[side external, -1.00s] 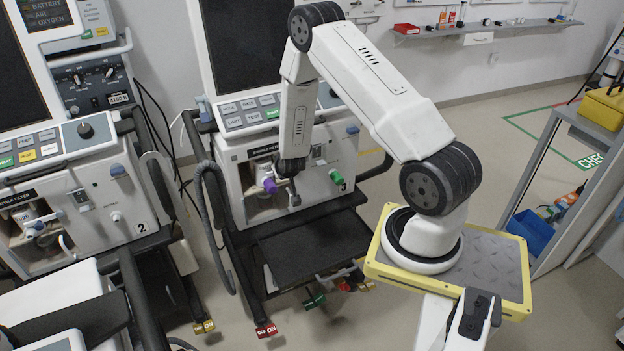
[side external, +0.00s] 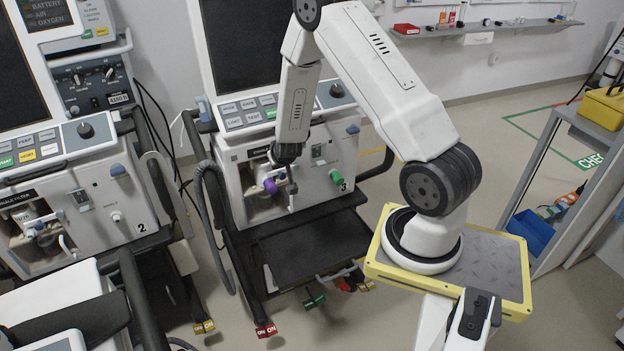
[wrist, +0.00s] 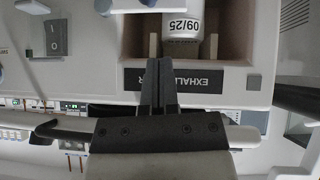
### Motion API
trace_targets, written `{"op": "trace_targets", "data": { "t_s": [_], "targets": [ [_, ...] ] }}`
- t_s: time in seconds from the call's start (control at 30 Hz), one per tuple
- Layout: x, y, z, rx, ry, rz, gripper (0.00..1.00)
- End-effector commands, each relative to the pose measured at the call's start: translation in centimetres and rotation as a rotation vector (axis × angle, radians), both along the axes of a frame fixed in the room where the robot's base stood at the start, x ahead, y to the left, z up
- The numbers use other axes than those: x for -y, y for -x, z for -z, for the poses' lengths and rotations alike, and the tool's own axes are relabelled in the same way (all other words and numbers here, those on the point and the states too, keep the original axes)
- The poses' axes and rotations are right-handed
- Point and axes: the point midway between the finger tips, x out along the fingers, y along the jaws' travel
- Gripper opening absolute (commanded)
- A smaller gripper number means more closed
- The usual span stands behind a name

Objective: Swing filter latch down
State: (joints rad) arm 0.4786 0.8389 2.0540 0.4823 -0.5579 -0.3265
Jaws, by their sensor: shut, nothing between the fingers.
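The filter bay (wrist: 225,40) is a brown open recess marked EXHALE, holding a white filter labelled 09/25 (wrist: 182,24). The wrist view shows them upside down. A slim grey lever (side external: 291,199) hangs beside the bay in the side view; it looks like the latch, but I cannot tell for certain.
A green knob (side external: 335,177) sticks out at the right of the panel, near a switch (wrist: 56,38). A black shelf (side external: 312,240) lies below the bay. A grey hose (side external: 208,205) hangs at the left. Ventilator 2 (side external: 95,205) stands further left.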

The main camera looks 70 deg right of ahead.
Motion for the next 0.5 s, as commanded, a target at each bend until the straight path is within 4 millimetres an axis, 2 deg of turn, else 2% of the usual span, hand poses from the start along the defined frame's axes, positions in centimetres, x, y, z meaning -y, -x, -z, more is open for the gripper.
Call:
{"op": "trace_targets", "data": {
  "t_s": [0.5],
  "targets": [
    [-3.6, 2.8, -4.4, 0.002, 0.001, -0.001, 0.00]
  ]
}}
